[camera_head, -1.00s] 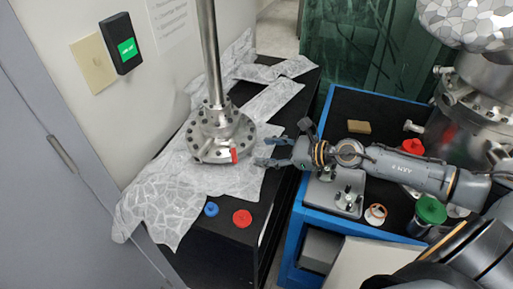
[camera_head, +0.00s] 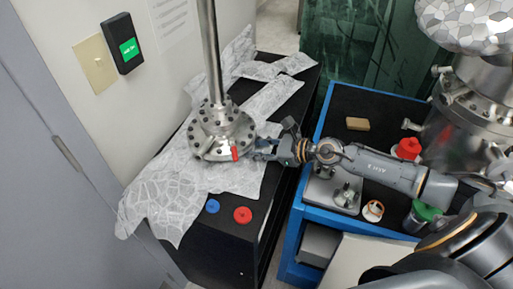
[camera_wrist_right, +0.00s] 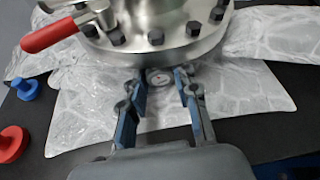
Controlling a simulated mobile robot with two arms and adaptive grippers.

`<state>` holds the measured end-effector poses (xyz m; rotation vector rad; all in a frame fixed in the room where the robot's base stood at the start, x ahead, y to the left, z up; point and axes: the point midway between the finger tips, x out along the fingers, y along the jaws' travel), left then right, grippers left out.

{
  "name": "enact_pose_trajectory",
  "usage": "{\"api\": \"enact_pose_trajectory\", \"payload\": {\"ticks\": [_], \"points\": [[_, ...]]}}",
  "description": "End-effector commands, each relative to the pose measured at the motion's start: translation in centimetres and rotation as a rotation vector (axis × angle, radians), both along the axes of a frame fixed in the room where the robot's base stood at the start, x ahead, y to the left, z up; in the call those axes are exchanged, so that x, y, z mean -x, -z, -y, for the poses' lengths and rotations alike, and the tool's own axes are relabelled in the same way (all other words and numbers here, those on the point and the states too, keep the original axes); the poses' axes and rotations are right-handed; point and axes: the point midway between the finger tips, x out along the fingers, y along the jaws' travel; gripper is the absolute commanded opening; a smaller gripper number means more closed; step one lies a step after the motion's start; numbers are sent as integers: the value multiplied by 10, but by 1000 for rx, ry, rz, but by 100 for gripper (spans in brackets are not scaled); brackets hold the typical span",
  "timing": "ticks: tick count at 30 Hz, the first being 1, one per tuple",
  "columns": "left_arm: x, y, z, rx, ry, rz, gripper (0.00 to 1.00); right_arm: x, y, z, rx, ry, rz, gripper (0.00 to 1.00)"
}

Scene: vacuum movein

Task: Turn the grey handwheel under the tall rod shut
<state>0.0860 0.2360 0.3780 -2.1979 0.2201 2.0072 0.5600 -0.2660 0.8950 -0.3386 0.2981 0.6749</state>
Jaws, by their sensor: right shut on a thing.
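The tall steel rod (camera_head: 210,50) rises from a bolted round flange (camera_head: 222,132) on the dark bench. The grey handwheel (camera_wrist_right: 158,77) shows in the right wrist view as a small round face with a red mark, low at the flange's near edge. It is partly hidden by the fingers and cannot be made out in the head view. My right gripper (camera_head: 262,149) reaches the flange's right side. In the wrist view its blue-padded fingers (camera_wrist_right: 160,88) are on either side of the handwheel, shut on it. My left gripper is not in view.
A red-handled lever (camera_wrist_right: 62,30) sticks out from the flange close by. A blue knob (camera_head: 212,206) and a red knob (camera_head: 242,215) lie on the bench (camera_head: 215,245). Crinkled foil (camera_head: 165,190) covers its top. A blue-edged cart (camera_head: 297,225) stands to the right.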

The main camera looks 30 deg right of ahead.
Motion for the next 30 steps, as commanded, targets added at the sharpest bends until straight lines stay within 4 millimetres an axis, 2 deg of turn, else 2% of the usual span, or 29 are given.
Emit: {"api": "enact_pose_trajectory", "payload": {"ticks": [5, 12, 23, 24, 27, 30], "points": [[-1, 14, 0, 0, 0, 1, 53, -1, 5, 1, -57, 1, -51, 0], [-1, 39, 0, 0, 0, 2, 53, -3, 4, 3, -269, 1, -236, 0], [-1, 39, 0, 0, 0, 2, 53, -2, -1, 3, -317, 0, -281, 0], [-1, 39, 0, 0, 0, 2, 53, -2, -1, 3, -317, 0, -281, 34], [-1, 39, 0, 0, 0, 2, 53, -2, -1, 3, -316, 1, -280, 53], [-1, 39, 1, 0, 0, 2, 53, -2, -1, 3, -316, 0, -280, 53]]}}
